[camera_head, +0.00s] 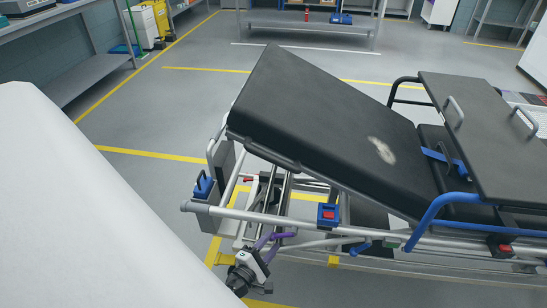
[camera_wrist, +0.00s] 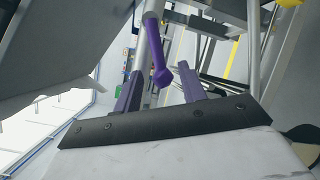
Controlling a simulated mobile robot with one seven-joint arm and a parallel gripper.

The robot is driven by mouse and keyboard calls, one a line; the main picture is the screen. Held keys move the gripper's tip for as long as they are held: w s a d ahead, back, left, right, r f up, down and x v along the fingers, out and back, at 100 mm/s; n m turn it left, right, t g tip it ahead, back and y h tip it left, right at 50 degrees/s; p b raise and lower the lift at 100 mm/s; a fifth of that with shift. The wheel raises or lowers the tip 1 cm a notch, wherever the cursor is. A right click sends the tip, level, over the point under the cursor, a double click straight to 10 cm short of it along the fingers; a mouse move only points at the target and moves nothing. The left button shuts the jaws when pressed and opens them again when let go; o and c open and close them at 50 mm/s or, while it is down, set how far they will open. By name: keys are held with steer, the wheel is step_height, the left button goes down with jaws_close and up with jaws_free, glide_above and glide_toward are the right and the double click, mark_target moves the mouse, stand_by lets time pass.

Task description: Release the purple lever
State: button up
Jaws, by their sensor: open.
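The purple lever (camera_wrist: 158,55) hangs from a grey metal tube in the wrist view. Its rounded lower end lies in the gap between the two purple fingers of my gripper (camera_wrist: 160,72). The fingers are apart, and I cannot tell whether either touches the lever. In the head view my gripper (camera_head: 264,247) is low at the near side of the stretcher frame (camera_head: 240,213). Purple parts cluster there, and lever and fingers are hard to tell apart. The stretcher's black backrest (camera_head: 325,115) is tilted up at its left end.
Blue-and-red handles (camera_head: 328,214) and a blue lever (camera_head: 360,248) are on the near rail. A blue clamp (camera_head: 203,184) sits at the left corner. A black board (camera_head: 495,130) covers the right end. Shelving and a workbench (camera_head: 95,75) stand behind; the grey floor between is clear.

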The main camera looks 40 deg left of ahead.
steer(key=shift+w+a, duration=0.15)
steer(key=shift+w, duration=1)
jaws_close()
